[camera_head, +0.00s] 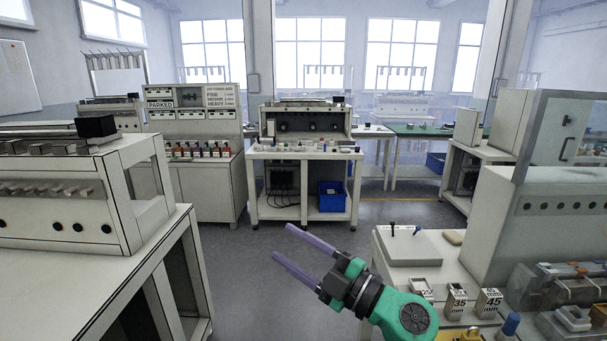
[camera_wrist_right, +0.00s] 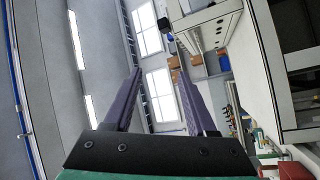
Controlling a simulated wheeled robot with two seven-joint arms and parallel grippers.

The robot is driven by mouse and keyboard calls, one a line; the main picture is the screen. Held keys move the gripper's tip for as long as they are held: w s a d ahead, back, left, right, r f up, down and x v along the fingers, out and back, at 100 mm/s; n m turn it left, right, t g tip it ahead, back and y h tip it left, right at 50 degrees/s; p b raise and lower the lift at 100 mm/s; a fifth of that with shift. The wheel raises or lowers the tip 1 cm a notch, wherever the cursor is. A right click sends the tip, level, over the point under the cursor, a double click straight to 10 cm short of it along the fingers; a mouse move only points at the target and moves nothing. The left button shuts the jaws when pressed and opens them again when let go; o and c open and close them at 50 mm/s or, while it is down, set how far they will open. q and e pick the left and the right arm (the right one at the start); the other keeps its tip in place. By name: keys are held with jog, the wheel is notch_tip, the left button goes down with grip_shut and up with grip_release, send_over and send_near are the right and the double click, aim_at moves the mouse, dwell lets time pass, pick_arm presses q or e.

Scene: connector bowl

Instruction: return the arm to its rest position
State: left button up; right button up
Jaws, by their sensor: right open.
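My right gripper (camera_head: 281,243) is in the lower middle of the head view, with a green wrist, a dark mount and two long purple fingers. The fingers are spread apart with nothing between them, so it is open and empty. It is over the grey floor, left of the right-hand bench, and the fingers point up and left. In the right wrist view the two purple fingers of the gripper (camera_wrist_right: 160,85) stand apart against windows and a sideways room. My left gripper is not in view.
At right, a white bench (camera_head: 388,262) carries a flat box (camera_head: 411,248), bins marked 35 (camera_head: 455,302) and 45 (camera_head: 488,303), and a large cabinet (camera_head: 490,225). A bench with equipment (camera_head: 75,262) stands at left. A blue crate (camera_head: 332,197) sits under the middle bench. Floor (camera_head: 245,270) between is clear.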

jog(key=w+d+f+m+t+h, duration=0.25)
jog(key=d+m+t+h, duration=0.65)
jog(key=d+m+h, duration=0.45)
jog(key=s+d+f+m+g+h, duration=0.2)
jog(key=d+f+m+g+h, duration=0.3)
jog(key=d+f+m, duration=0.6)
jog(key=s+f+n+g+y, duration=0.25)
jog(key=s+f+g, duration=0.95)
jog(key=s+f, duration=0.8)
jog(key=s+f+g, duration=0.1)
jog(key=s+f, duration=0.2)
jog(key=f, duration=2.1)
jog(key=s+d+f+n+g+h, duration=0.1)
jog(key=s+d+f, duration=0.2)
jog(key=s+f, duration=1)
jog(key=s, duration=0.3)
jog(key=shift+s+d+f, duration=0.15)
jog(key=shift+s+f, duration=0.05)
jog(key=shift+s, duration=0.05)
